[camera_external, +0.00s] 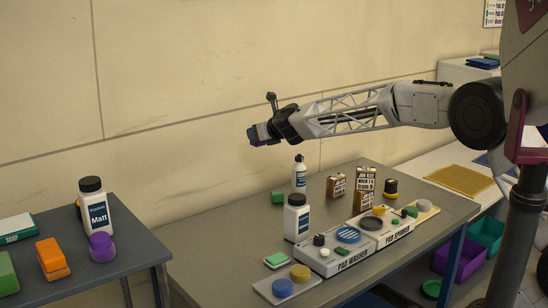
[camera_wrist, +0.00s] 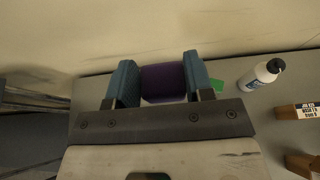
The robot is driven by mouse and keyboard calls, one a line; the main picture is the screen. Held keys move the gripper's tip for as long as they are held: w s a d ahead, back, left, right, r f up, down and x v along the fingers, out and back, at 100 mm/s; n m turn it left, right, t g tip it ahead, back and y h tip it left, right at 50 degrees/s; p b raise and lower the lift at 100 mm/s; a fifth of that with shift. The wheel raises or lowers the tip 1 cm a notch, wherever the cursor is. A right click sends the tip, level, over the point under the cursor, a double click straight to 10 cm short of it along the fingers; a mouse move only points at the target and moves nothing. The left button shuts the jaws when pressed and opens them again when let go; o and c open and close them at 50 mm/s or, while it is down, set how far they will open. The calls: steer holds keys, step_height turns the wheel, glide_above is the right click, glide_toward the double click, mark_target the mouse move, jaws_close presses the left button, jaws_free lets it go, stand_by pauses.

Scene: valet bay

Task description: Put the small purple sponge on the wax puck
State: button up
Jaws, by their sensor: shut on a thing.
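My gripper (camera_external: 262,135) is shut on the small purple sponge (camera_wrist: 163,83), which sits between the two blue fingers in the wrist view. In the external view the gripper is raised well above the tables, in front of the wall, and little of the sponge shows. I cannot tell for sure which thing is the wax puck. Round puck-like things in the external view are a blue puck (camera_external: 283,288) and a yellow puck (camera_external: 300,273) on a grey tray at the right table's front. A purple rounded thing (camera_external: 102,247) stands on the left table.
On the right table (camera_external: 235,225) stand white bottles (camera_external: 297,218), small boxes (camera_external: 365,185), a pad washer (camera_external: 347,252) and a pad spinner (camera_external: 390,232). The left table (camera_external: 135,235) holds a Matt bottle (camera_external: 95,212) and orange sponges (camera_external: 52,257). A gap separates the tables.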

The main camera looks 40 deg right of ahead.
steer(key=d+f+y, duration=0.1)
steer(key=d+f, duration=0.1)
steer(key=d, duration=1)
step_height(320, 180, up, 2)
steer(key=n+g+y, duration=0.1)
steer(key=n+y, duration=0.3)
glide_above(393, 181)
step_height(393, 181, down, 12)
steer(key=shift+n, duration=0.3)
steer(key=shift+a+f, duration=0.1)
steer(key=shift+f, duration=0.05)
steer(key=shift+f, duration=1.95)
steer(key=shift+f, duration=0.1)
steer(key=shift+f, duration=1.9)
